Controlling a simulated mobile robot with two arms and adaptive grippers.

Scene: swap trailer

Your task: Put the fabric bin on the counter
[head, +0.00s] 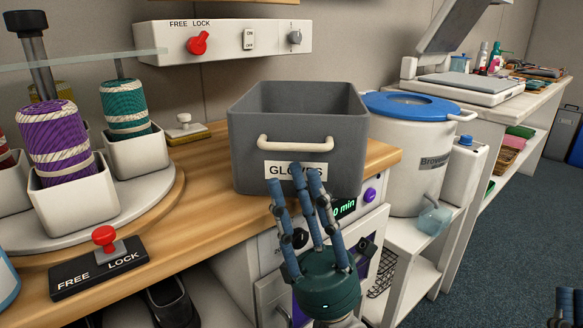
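The grey fabric bin (255,140) has a cream handle (296,146) and a "GLOVES" label, partly covered by my fingers. It is upright and looks empty in the part that shows. It is over the wooden counter (215,215), and its lower right corner appears to reach past the front edge. I cannot tell whether its whole base rests on the wood. My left gripper (300,185) is in front of the bin, fingers pointing up and apart, tips near the label below the handle. I cannot tell if they touch it. My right gripper (570,305) is cut off at the lower right.
A turntable (110,220) with thread spools in white cups stands left of the bin. A "FREE LOCK" switch (100,268) sits at the counter's front left. A white tub with a blue lid (410,106) stands close on the right.

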